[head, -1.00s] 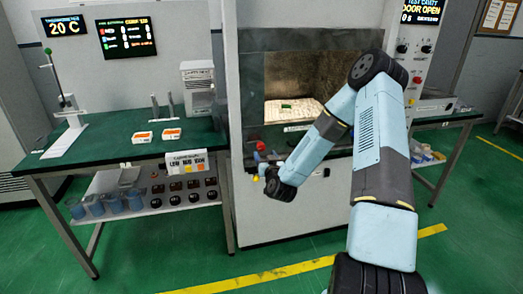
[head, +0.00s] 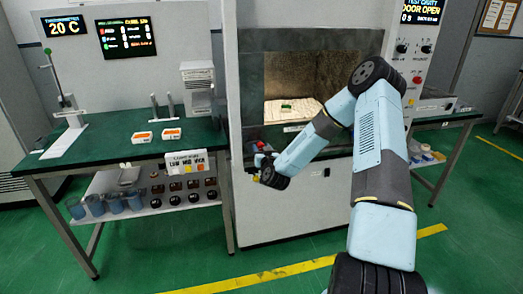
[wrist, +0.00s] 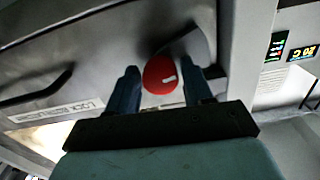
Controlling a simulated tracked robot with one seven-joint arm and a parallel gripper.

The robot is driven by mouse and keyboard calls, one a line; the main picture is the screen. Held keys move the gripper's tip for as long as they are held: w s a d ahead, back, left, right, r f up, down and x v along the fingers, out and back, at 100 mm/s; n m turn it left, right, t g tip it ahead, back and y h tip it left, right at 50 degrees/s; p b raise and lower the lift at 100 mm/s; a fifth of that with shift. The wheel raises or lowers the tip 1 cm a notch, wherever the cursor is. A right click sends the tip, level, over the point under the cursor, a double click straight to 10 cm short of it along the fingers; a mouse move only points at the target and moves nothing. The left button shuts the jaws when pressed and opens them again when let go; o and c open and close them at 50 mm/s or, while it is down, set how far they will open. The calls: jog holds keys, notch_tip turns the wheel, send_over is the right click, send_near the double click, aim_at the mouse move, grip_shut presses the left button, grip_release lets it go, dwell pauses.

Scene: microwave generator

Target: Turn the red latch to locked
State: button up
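The red latch (wrist: 160,75) is a rounded red knob with a white mark, on a grey metal panel in the wrist view. My gripper (wrist: 161,70) is open, with one dark finger on each side of the latch. Small gaps seem to show between fingers and knob; I cannot tell whether they touch. In the head view a small red spot, the latch (head: 261,146), shows at the left front of the open chamber (head: 310,75), just above my gripper (head: 258,160). My wrist hides part of that area.
A display (head: 421,10) reads "DOOR OPEN". A dark handle (wrist: 38,88) and a label (wrist: 55,111) are on the panel left of the latch. A green-topped bench (head: 110,150) stands left of the chamber. The floor in front is clear.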

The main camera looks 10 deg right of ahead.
jog(key=c, duration=0.7)
jog(key=shift+c, duration=0.2)
jog(key=shift+m, duration=4)
jog(key=shift+d, duration=0.1)
jog(key=o, duration=1.1)
